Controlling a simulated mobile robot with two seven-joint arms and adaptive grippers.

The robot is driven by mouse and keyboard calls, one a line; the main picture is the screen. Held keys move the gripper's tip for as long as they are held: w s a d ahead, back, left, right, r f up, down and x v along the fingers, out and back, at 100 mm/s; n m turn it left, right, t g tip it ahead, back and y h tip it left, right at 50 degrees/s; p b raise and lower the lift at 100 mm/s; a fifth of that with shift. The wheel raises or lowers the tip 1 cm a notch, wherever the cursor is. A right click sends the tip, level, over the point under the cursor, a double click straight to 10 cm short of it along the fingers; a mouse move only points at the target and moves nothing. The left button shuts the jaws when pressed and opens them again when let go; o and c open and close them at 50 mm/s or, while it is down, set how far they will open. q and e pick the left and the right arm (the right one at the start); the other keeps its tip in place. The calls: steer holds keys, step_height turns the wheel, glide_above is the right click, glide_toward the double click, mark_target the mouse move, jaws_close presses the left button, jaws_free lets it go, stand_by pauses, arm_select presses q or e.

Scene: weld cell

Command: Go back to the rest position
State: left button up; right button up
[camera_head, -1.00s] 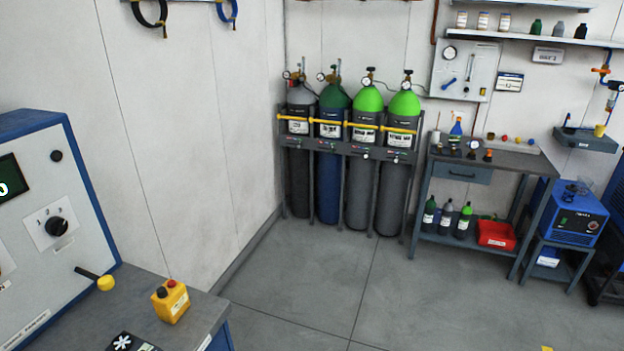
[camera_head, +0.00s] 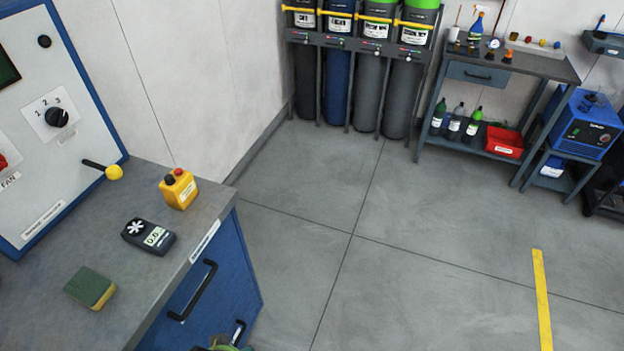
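The view looks down past a grey-topped bench (camera_head: 150,295) with blue drawers at the left. On it stand a yellow button box (camera_head: 179,189) with a red button, a dark handheld meter (camera_head: 148,236) and a green and yellow sponge (camera_head: 90,288). A control panel (camera_head: 75,150) with a knob rises behind them.
Gas cylinders stand in a rack (camera_head: 365,42) at the back wall. A workbench (camera_head: 520,62) with bottles and a red bin (camera_head: 504,141) is at the right, beside a blue machine (camera_head: 582,125). The grey floor (camera_head: 400,240) between is clear, with a yellow line (camera_head: 541,295).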

arm_select(q)
steer(key=s+a+f+g+b, duration=0.1)
steer(key=s+f+b, duration=0.15)
steer(key=f, duration=0.75)
steer(key=s+f+b, duration=0.1)
steer(key=s+f, duration=0.3)
steer(key=f, duration=0.5)
steer(key=s+a+f+b, duration=0.2)
steer(key=s+f+b, duration=0.1)
steer(key=s+f, duration=0.8)
steer(key=shift+s+g, duration=0.4)
steer(key=shift+s, duration=0.1)
